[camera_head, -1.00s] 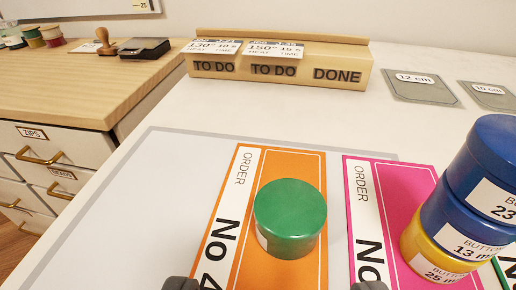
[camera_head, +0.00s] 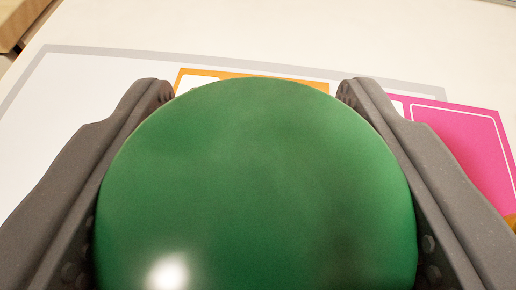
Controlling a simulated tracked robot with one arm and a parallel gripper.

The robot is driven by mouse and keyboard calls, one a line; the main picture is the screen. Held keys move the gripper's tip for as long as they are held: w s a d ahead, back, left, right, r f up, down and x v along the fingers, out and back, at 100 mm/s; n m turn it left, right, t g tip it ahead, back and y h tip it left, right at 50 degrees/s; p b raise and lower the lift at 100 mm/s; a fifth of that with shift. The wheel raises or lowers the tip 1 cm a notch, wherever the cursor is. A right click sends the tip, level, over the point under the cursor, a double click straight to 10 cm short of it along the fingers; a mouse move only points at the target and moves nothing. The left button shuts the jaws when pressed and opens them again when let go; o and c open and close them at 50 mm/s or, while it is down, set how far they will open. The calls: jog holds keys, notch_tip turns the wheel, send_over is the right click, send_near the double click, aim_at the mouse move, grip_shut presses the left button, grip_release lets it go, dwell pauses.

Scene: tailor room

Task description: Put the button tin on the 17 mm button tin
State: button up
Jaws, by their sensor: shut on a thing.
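A green round tin (camera_head: 255,180) fills the middle of the view, seen from above by its smooth lid. My gripper (camera_head: 255,95) has one grey finger on each side of the tin and is shut on it. The tin's label and its underside are hidden, so I cannot tell its size marking or whether it touches the card below. The orange order card (camera_head: 290,85) shows just behind it. No tin marked 17 mm is in view.
The pink order card (camera_head: 460,140) lies to the right, with a sliver of yellow (camera_head: 511,222) at the right edge. The grey-edged mat (camera_head: 70,110) is bare at the left.

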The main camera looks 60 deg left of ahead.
jog(key=shift+f, duration=0.55)
jog(key=o, duration=1)
jog(key=shift+r, duration=0.1)
jog(key=p+v, duration=0.1)
jog(key=v, duration=1.1)
